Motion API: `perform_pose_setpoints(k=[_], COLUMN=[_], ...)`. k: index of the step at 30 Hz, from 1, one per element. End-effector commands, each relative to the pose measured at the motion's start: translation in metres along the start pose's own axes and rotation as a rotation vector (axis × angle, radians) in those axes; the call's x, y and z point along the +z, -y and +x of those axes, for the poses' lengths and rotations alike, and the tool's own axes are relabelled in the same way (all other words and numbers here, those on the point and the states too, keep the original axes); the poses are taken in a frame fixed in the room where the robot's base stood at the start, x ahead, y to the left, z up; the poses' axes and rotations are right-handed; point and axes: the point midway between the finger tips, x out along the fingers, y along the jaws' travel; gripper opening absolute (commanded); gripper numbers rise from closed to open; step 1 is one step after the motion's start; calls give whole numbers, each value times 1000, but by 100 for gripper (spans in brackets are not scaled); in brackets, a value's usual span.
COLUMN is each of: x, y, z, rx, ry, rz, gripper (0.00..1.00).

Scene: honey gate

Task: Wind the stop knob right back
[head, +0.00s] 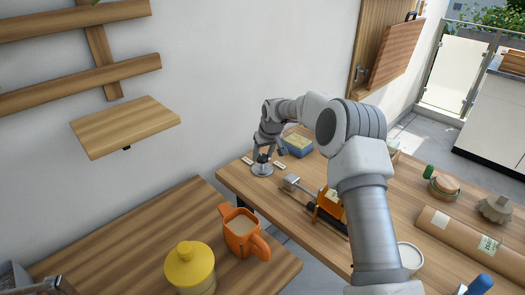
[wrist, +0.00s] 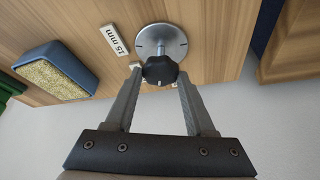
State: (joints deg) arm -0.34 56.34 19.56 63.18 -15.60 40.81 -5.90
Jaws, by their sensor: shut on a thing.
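The stop knob (wrist: 160,68) is black and lobed, in the middle of the wrist view. It sits at a round grey metal disc (wrist: 172,36) with dark tick marks, on the wooden bench. My gripper (wrist: 159,74) is shut on the knob, one finger on each side. In the head view my gripper (head: 264,148) points down over the disc (head: 262,169) at the bench's far left corner, and the knob is mostly hidden there. A second label is mostly hidden behind the knob and finger.
A blue box with grainy yellowish contents (wrist: 58,68) stands near the disc. An orange device with a metal rod (head: 330,206) lies nearer on the bench. A brown cylinder (head: 455,236) lies at right. An orange jug (head: 242,232) and yellow-lidded jar (head: 190,267) stand on the left table.

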Motion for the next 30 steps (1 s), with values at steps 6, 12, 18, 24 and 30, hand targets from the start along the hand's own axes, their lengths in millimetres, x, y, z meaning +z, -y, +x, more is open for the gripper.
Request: perform_pose_setpoints(k=[6,12,18,24,30], x=[-1,-2,-2,-3,-3], y=[-2,-3,-4,-5,-4], z=[-2,-1,0,0,1], rx=[-81,-153,-226,-294,-340], ry=[-1,-2,-2,-2,-1], rz=[-186,-362,-538,-706,-818], gripper=[0,0,0,0,0])
